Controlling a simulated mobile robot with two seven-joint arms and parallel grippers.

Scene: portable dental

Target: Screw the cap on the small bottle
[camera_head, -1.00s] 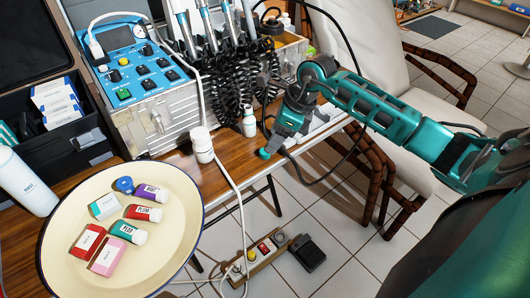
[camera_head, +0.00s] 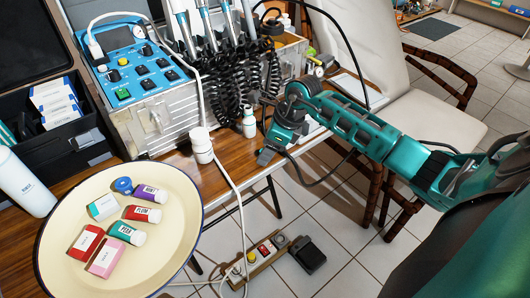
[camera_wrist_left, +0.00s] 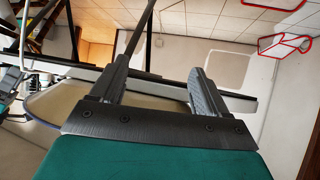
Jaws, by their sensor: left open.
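A small white bottle with a teal label (camera_head: 249,123) stands upright on the wooden table beside the black coiled hoses. I cannot make out its top clearly.
A cream tray (camera_head: 165,265) holds several small bottles and boxes and a round blue piece (camera_head: 123,185). The dental unit (camera_head: 165,118) stands behind the bottles. A white hose (camera_head: 232,180) runs down past them over the table edge. A power strip (camera_head: 258,262) lies on the floor.

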